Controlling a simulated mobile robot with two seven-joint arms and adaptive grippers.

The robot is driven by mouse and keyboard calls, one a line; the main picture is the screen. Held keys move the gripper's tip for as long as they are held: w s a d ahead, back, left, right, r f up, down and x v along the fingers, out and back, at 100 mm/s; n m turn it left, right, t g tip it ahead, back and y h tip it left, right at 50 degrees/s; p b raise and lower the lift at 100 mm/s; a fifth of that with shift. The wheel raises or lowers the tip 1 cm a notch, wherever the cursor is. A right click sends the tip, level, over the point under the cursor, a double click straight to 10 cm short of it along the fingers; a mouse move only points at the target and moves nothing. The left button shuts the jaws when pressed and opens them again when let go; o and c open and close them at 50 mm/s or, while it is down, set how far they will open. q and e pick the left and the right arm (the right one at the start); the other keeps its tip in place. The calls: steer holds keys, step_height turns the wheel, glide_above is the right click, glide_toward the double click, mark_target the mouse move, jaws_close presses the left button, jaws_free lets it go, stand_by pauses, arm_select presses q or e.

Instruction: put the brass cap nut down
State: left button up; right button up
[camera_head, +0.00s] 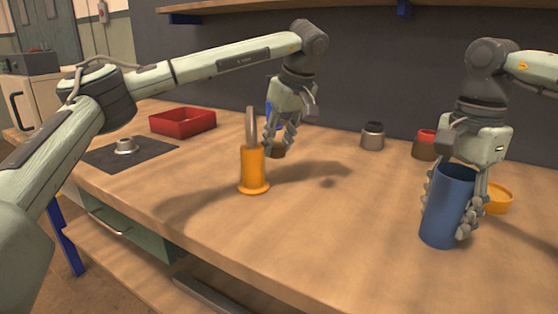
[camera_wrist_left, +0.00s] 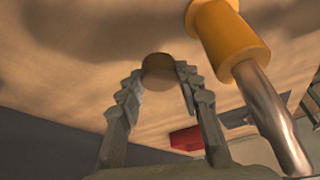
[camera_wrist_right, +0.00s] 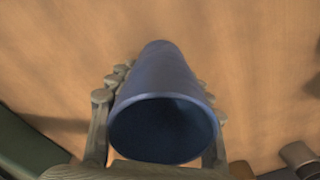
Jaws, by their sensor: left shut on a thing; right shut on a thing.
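My left gripper (camera_head: 279,143) is shut on a small round brown piece, which looks like the brass cap nut (camera_head: 277,151). The nut sits between the fingertips in the left wrist view (camera_wrist_left: 158,72). The fingers partly hide it in the head view, and I cannot tell for sure how high it is above the table. My right gripper (camera_head: 456,205) is shut around a blue cylinder (camera_head: 449,207), open at the top and slightly tilted. The cylinder fills the middle of the right wrist view (camera_wrist_right: 163,110).
An orange holder (camera_head: 253,170) with a metal tool upright stands left of my left gripper. A red tray (camera_head: 183,121) and a dark mat (camera_head: 100,155) with a metal ring part (camera_head: 125,146) lie at left. Behind are a grey part (camera_head: 372,136) and a red-topped jar (camera_head: 425,145). The front-middle wooden tabletop (camera_head: 330,230) is clear.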

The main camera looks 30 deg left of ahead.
mark_target(279, 157)
arm_select(q)
steer(key=shift+f, duration=2.3)
steer(key=shift+f, duration=0.15)
steer(key=o, duration=1)
